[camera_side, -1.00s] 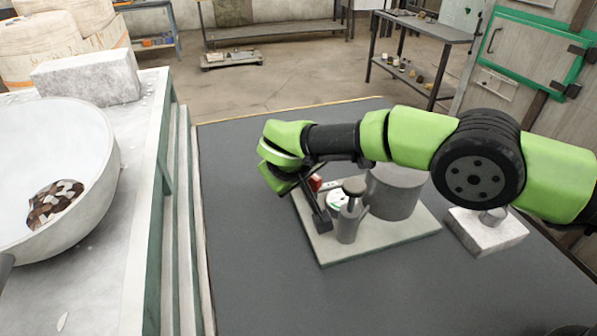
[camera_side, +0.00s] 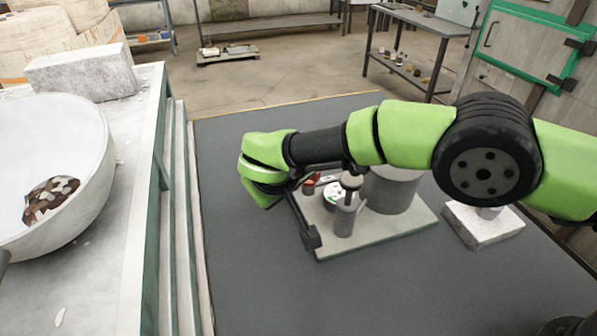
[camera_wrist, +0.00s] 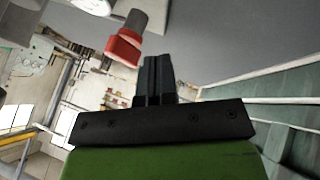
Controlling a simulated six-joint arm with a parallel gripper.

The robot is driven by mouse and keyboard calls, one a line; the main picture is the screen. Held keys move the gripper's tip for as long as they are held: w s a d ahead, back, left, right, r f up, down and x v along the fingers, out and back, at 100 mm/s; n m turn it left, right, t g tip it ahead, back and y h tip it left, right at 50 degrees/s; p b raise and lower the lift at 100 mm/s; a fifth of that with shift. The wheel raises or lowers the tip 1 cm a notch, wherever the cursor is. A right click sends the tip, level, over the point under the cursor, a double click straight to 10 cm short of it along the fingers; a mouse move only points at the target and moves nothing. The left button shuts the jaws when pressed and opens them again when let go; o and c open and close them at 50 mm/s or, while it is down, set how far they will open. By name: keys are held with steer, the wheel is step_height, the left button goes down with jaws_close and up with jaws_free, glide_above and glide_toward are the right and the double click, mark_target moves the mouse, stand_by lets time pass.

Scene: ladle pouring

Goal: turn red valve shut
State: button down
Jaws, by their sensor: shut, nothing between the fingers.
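The red valve handle (camera_side: 311,183) shows at the left side of the light base plate (camera_side: 385,236), just right of my green wrist. In the wrist view the red handle (camera_wrist: 124,47) sits on a grey post, up and left of my fingertips. My gripper (camera_wrist: 157,62) is shut and empty there, with a visible gap between its tips and the handle. Whether the valve is open or shut cannot be told.
A metal jug-like vessel (camera_side: 346,216), a round white-and-green dial (camera_side: 333,196) and a large grey cylinder (camera_side: 396,192) stand close to the valve. A white bowl (camera_side: 88,190) is at the left. The dark tabletop (camera_side: 268,285) in front is clear.

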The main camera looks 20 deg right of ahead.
steer(key=v, duration=0.9)
steer(key=shift+s, duration=0.2)
steer(key=c, duration=1.7)
jaws_free()
steer(key=shift+s+r, duration=0.15)
steer(key=shift+r, duration=0.15)
steer(key=o, duration=0.4)
steer(key=shift+d+m, duration=0.15)
steer(key=shift+m, duration=0.25)
steer(key=shift+o, duration=1.1)
steer(key=d+m, duration=0.1)
steer(key=m, duration=0.2)
steer(key=w+d+m+g+y, duration=0.1)
steer(key=m, duration=0.1)
steer(key=d+f+m+g, duration=0.1)
steer(key=m, duration=0.2)
steer(key=shift+w+d+m+y, duration=0.15)
steer(key=shift+m+y, duration=0.15)
steer(key=w+d+r+m+y, duration=0.1)
steer(key=w+d+m+y, duration=0.15)
steer(key=m, duration=0.95)
steer(key=w+d+m+y, duration=0.2)
steer(key=d+m, duration=0.2)
steer(key=m, duration=0.7)
steer(key=shift+g, duration=0.4)
steer(key=x, duration=0.9)
steer(key=shift+f, duration=0.1)
steer(key=shift+c, duration=0.4)
jaws_close()
